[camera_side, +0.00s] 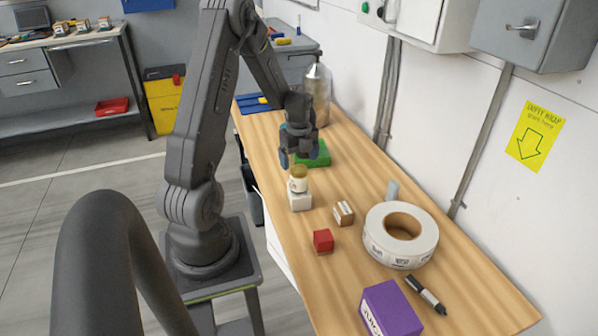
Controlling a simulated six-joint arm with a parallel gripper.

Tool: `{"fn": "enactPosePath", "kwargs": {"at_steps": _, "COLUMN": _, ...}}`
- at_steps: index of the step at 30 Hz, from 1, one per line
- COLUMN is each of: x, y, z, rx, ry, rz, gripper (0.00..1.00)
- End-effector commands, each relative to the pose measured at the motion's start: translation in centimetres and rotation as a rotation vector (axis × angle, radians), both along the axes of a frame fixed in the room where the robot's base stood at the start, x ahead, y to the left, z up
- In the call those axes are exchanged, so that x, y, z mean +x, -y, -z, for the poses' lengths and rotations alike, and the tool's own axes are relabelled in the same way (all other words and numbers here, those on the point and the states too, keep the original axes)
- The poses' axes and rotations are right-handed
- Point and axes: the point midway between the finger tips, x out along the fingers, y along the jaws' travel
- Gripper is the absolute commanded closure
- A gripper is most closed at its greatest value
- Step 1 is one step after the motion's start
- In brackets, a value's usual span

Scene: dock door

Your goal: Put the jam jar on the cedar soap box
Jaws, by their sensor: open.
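A small pale jar with a gold lid (299,179), which looks like the jam jar, stands upright on a small white box (300,201). A small brown-and-white box (344,213) lies on the table to the right of it. I cannot read the labels, so I cannot tell which of these two boxes is the cedar soap box. My gripper (298,158) points down, open and empty, just above and behind the jar in the picture. It appears apart from the jar.
On the wooden table (465,265) are a red cube (323,240), a large white tape roll (401,235), a purple box (391,311) and a black marker (426,295). A green block (319,157) and a tall bottle (317,92) stand behind my gripper. A wall bounds the right side.

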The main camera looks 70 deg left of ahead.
Motion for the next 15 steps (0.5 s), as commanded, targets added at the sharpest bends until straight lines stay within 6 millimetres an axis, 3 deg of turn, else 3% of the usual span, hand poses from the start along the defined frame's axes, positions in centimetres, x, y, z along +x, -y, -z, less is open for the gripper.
{"fn": "enactPosePath", "kwargs": {"at_steps": 3, "x": 0.1, "y": -0.1, "z": -2.5, "rx": 0.004, "ry": 0.003, "rz": 0.000, "gripper": 0.12}}
{"fn": "enactPosePath", "kwargs": {"at_steps": 11, "x": 0.1, "y": 0.1, "z": -5.2, "rx": 0.002, "ry": 0.003, "rz": -0.003, "gripper": 0.12}}
{"fn": "enactPosePath", "kwargs": {"at_steps": 15, "x": 1.0, "y": 2.2, "z": -7.5, "rx": 0.023, "ry": 0.024, "rz": -0.071, "gripper": 0.12}}
